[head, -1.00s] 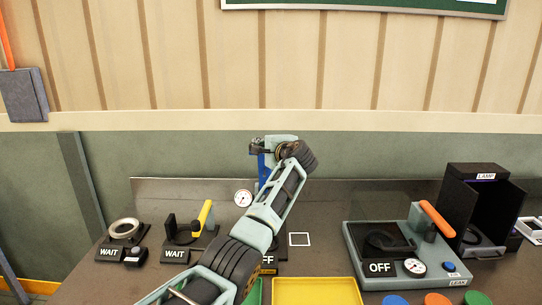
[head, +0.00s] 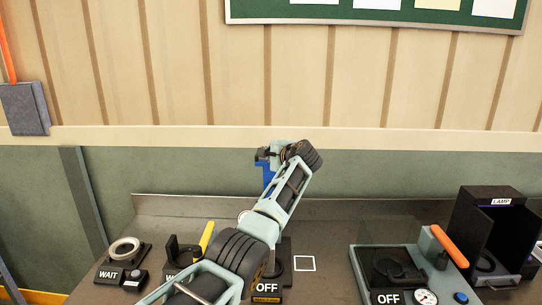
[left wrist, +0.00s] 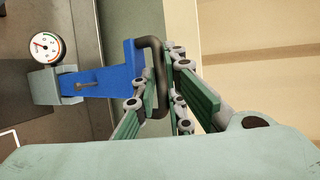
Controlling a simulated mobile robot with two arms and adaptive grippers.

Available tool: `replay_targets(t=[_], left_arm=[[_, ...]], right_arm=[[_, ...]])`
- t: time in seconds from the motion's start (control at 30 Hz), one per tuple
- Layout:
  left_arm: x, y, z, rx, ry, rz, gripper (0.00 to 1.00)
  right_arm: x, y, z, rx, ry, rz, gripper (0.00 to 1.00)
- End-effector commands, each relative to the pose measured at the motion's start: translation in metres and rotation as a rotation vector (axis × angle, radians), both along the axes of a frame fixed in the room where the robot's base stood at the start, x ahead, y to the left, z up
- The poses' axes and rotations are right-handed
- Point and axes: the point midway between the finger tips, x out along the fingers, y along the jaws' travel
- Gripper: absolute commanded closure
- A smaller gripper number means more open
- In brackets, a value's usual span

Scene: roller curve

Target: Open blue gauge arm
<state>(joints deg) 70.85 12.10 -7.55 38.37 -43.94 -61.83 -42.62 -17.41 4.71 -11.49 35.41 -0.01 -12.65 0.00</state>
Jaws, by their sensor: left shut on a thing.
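The blue gauge arm (head: 269,176) stands up behind my left arm in the head view. In the left wrist view the blue arm (left wrist: 103,78) runs across the upper left, with a dark bent handle (left wrist: 158,75) at its end. My left gripper (left wrist: 163,92) is shut on this handle, its green-padded fingers on both sides of it. In the head view my left gripper (head: 272,156) is at the top of the blue arm. A round white dial gauge (left wrist: 46,47) sits by the arm's grey base block (left wrist: 44,86). My right gripper is not in view.
The bench holds a fixture with an OFF sign (head: 270,287), WAIT-marked fixtures (head: 108,274) at left, an orange-handled fixture (head: 449,245) and a black lamp box (head: 489,232) at right. A wall rises behind. A white square outline (head: 305,263) marks clear bench.

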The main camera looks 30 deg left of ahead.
Motion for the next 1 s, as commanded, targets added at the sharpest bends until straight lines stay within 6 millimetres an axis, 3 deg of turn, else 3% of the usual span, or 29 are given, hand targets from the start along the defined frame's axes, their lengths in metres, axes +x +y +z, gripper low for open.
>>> replay_targets(t=[0.23,0.67,1.0], left_arm=[[0.001,-0.001,0.004,0.003,-0.007,-0.002,0.71],[-0.002,-0.004,0.003,0.002,-0.003,-0.001,0.71],[-0.024,-0.037,0.016,0.003,-0.006,-0.003,0.71]], right_arm=[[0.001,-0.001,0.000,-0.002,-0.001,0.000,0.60],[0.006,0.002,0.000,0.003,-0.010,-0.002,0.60],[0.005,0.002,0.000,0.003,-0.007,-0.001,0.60]])
